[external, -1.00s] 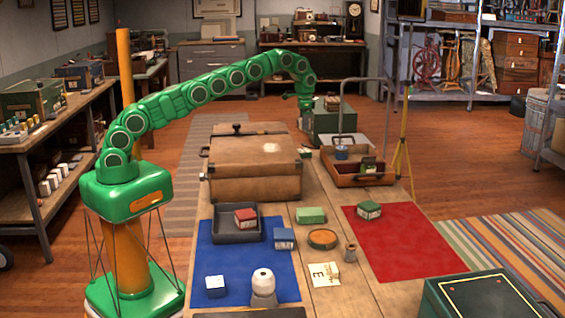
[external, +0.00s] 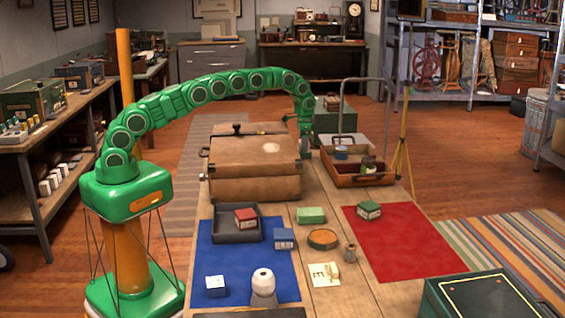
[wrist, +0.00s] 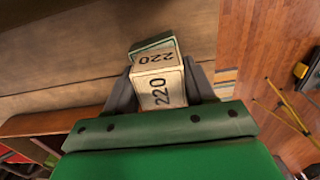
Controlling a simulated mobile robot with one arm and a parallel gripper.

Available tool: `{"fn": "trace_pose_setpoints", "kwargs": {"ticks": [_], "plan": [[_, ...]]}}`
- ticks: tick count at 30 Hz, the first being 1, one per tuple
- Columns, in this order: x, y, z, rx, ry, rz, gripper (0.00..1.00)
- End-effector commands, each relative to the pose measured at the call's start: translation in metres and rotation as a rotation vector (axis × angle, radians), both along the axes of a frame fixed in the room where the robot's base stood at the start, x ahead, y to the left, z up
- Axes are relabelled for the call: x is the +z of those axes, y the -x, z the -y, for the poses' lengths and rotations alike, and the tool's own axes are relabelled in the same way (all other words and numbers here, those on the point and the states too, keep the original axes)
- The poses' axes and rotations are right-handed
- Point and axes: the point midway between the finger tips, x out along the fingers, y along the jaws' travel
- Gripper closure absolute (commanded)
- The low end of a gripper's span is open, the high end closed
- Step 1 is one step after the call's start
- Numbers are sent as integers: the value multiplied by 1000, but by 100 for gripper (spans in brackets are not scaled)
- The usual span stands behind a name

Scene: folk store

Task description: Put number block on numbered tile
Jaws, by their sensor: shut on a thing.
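In the wrist view, a cream number block (wrist: 160,85) marked "220" on two faces sits between the fingers of my gripper (wrist: 160,92), which is shut on it. A dark green edge (wrist: 151,42) shows just beyond the block; I cannot tell whether they touch. In the external view, my gripper (external: 305,148) is low at the far right end of the large brown case, left of the brown tray. The held block is too small to make out there. A cream card (external: 318,277) with a dark mark lies near the front; I cannot tell whether it is the numbered tile.
The brown case (external: 252,185) and the brown tray (external: 385,179) flank my gripper. A blue mat (external: 225,285) with a dark tray (external: 236,237) lies front left. A red mat (external: 410,245) with a green-topped block (external: 369,210) lies right.

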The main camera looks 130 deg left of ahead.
Motion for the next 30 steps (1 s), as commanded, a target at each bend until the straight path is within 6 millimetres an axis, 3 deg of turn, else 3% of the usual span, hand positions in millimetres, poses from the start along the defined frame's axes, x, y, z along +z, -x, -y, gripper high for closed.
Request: {"fn": "trace_pose_setpoints", "kwargs": {"ticks": [10,11,16,25,30], "plan": [[-2,-1,0,-1,-1,1,81],[-2,-1,0,-1,-1,1,45],[-2,-1,0,-1,-1,1,21],[-1,0,0,0,-1,1,21],[13,-1,0,-1,-1,1,21]]}}
